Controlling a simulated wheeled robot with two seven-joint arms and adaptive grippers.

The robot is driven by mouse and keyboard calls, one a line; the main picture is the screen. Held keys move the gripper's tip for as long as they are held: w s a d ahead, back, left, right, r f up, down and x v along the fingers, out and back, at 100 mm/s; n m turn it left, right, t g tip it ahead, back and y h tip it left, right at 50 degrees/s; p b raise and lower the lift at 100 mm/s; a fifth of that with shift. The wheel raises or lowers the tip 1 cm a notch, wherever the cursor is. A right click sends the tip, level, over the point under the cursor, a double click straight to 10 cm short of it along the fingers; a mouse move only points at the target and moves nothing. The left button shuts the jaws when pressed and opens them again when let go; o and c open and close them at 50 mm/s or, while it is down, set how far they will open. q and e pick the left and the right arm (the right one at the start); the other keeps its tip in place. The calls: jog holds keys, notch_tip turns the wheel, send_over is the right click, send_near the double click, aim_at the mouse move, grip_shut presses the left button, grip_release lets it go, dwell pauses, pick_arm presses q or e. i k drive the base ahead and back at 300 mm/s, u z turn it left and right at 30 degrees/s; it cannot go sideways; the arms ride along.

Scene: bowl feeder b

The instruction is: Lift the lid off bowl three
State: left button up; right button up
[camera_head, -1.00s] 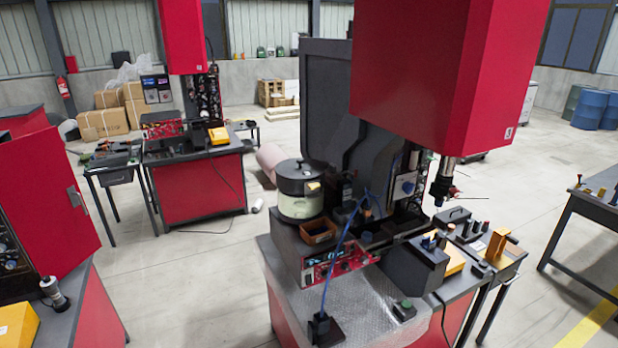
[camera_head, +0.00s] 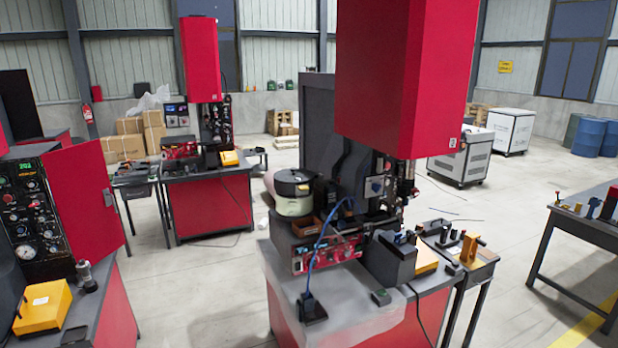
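A round bowl (camera_head: 293,205) with a pale greenish-white body stands at the back left of the central red machine's bench. A dark lid (camera_head: 293,183) with a pale tag on its edge sits on top of it. I see no number on the bowl, so I cannot tell if it is bowl three. Neither of my grippers shows in the head view.
The bench (camera_head: 345,318) carries a small brown tray (camera_head: 306,226), a blue cable and a dark block (camera_head: 390,259). A red machine head (camera_head: 400,80) hangs above. A side table (camera_head: 470,260) stands right. Open floor lies beyond it.

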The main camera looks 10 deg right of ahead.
aim_at(294, 175)
jog(key=z, duration=0.7)
jog(key=i, duration=1.45)
jog(key=u, duration=0.25)
